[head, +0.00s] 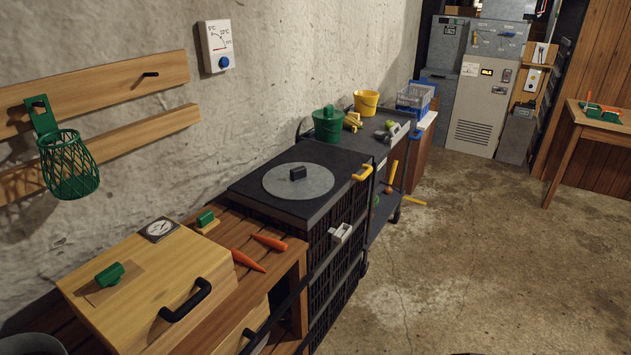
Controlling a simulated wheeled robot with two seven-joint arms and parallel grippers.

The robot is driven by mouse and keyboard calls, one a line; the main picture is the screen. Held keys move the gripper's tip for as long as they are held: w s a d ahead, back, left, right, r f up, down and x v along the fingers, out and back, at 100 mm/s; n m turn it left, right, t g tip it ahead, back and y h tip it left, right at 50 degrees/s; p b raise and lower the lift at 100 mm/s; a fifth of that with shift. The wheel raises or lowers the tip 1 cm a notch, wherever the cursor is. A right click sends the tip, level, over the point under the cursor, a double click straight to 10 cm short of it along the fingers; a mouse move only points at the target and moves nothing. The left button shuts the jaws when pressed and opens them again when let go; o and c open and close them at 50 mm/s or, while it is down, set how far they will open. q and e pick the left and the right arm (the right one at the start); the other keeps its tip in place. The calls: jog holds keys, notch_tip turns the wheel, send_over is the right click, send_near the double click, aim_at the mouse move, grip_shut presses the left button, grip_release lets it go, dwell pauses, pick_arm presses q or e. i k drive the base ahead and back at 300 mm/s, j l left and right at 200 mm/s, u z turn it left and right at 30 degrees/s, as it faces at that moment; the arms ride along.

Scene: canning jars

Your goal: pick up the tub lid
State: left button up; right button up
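A round grey lid (298,184) with a black block-shaped knob lies flat on a black-topped unit in the middle of the head view. A green tub (328,127) with a green top and knob stands behind it, near the wall. I cannot tell for sure which of these tops is the tub lid. Nothing touches the grey lid's knob. Neither of my grippers shows in this view.
A wooden box (150,285) with a green knob and black handle stands at the front left. Two carrots (248,261) lie on the slatted bench beside it. A yellow bucket (366,101) and blue crate stand farther back. The concrete floor (480,260) at right is mostly clear.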

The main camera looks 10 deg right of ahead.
aim_at(296, 180)
jog(key=z, duration=0.15)
jog(key=i+u, duration=0.1)
jog(key=u, duration=1.45)
jog(key=l+u, duration=0.7)
jog(key=l, duration=0.2)
jog(key=k+l+u, duration=0.1)
jog(key=l+u, duration=0.25)
jog(key=k+l+u, duration=0.1)
jog(key=l+u, duration=0.25)
jog(key=l, duration=0.15)
jog(key=k+l+u, duration=0.3)
jog(key=k+l, duration=0.2)
jog(key=l, duration=0.2)
jog(key=k+l, duration=0.15)
jog(key=l, duration=0.25)
jog(key=k+l+u, duration=0.1)
jog(key=l, duration=0.3)
jog(key=k+l, duration=0.3)
jog(key=k+l+u, duration=0.1)
jog(key=l, duration=0.4)
jog(key=k+l, duration=0.3)
